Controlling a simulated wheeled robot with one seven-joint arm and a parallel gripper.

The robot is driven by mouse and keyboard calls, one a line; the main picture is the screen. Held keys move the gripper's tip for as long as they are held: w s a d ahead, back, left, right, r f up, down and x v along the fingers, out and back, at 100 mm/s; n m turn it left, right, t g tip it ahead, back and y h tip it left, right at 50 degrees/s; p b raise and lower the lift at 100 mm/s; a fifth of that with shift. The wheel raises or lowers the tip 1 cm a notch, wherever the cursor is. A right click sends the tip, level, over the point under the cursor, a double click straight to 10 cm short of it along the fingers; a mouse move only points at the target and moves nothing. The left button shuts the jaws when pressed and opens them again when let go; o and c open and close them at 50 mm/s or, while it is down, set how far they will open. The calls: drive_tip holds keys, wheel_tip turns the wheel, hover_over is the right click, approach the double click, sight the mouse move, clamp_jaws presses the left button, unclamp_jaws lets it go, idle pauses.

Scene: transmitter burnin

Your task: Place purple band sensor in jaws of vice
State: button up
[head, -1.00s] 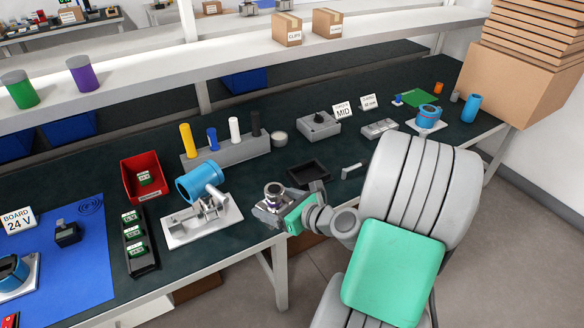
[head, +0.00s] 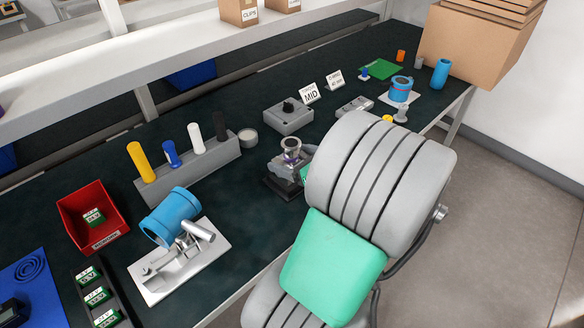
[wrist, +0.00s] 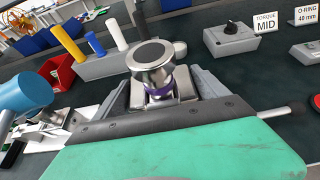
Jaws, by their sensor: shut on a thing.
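The purple band sensor (head: 291,146) is a silvery metal piece with a wide round dark-topped head. In the wrist view (wrist: 151,62) it stands roughly upright, with its purple band low on its neck. My gripper (wrist: 160,96) is shut on it around the band; in the head view, my gripper (head: 289,163) is partly hidden by my arm. A grey metal clamp device (head: 178,257), which looks like the vice, sits on a white plate at the front left, apart from my gripper. A blue cylinder (head: 172,217) lies tilted at its back; its jaw gap is not clear.
A black tray (head: 277,188) is beneath my gripper. A rack (head: 205,166) with coloured cylinders, a red bin (head: 88,230) and a grey knob box (head: 288,117) stand around. A shelf overhangs the back. Dark table is clear between the white plate and the tray.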

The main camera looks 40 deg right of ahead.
drive_tip(key=w+d+f, duration=0.1)
drive_tip(key=f, duration=0.1)
drive_tip(key=w+d+f+b, duration=0.1)
drive_tip(key=w+d+f, duration=0.3)
drive_tip(key=shift+w+f, duration=0.2)
drive_tip(key=shift+f, duration=0.05)
drive_tip(key=shift+w+d+f+b, duration=0.1)
drive_tip(key=shift+f+b, duration=0.15)
drive_tip(key=shift+f, duration=0.6)
drive_tip(key=shift+w+d+f+b, duration=0.1)
drive_tip(key=shift+f+b, duration=0.1)
drive_tip(key=shift+f, duration=0.65)
drive_tip(key=shift+s+f, duration=0.1)
drive_tip(key=o, duration=2)
drive_tip(key=shift+a+f, duration=0.1)
drive_tip(key=shift+f, duration=0.05)
drive_tip(key=shift+c, duration=0.2)
drive_tip(key=shift+s+r, duration=0.25)
drive_tip(key=p+v, duration=0.1)
drive_tip(key=v, duration=1)
drive_tip(key=shift+s, duration=0.3)
